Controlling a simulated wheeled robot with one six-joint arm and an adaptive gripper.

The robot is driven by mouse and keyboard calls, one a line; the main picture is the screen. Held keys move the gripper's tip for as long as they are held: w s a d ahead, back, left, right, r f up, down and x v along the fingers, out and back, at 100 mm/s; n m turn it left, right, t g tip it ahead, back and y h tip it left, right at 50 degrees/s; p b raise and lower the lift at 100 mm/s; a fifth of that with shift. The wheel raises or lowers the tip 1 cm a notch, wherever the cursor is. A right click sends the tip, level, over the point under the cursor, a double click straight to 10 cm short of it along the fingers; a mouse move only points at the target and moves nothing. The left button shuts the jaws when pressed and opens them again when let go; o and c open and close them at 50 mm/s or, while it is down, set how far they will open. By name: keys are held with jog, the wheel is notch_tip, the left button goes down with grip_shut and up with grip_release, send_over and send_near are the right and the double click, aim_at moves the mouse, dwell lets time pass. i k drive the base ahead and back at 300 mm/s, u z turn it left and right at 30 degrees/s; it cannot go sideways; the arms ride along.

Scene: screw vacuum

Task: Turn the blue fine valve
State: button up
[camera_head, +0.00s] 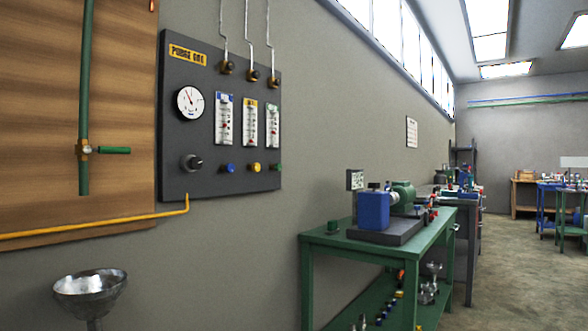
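The blue fine valve (229,168) is a small blue knob low on the dark wall panel (230,55). It sits below the left one of three flow meters, the one with a blue top (224,120). A yellow knob (255,167) and a green knob (277,167) are to its right in the same row. A larger black knob (191,162) is to its left, under a round white gauge (190,102). My gripper is not in this view, and nothing covers the blue knob.
A green table (345,243) with a blue pump (373,210) stands right of the panel. A metal funnel (90,284) is at lower left. A yellow pipe (110,221) runs below the panel. A green pipe with a valve handle (114,150) is on the wooden board.

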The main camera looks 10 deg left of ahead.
aim_at(230, 167)
jog(key=u, duration=1.1)
jog(key=i, duration=0.7)
jog(key=u, duration=0.25)
